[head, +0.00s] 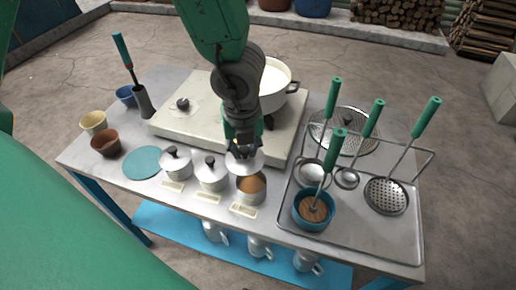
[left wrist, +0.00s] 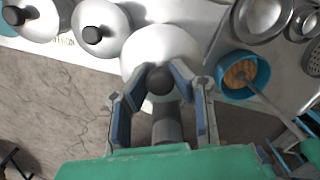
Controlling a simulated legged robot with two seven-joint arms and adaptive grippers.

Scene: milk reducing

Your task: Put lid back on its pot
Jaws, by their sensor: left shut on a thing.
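My left gripper (head: 242,146) is shut on the black knob of a silver lid (head: 244,163). It holds the lid tilted, just above the back of an open small metal pot (head: 250,197). Brown contents (head: 252,184) show in the front part of the pot's mouth; the lid hides the rest. In the left wrist view the fingers (left wrist: 162,82) close around the knob, and the pale lid (left wrist: 158,45) lies beyond them. The lid hides the pot there. I cannot tell whether lid and rim touch. My right gripper is not in view.
Two lidded pots (head: 211,174) (head: 175,163) stand left of the open pot. A stove (head: 160,122) with a large white pot (head: 275,80) is behind.

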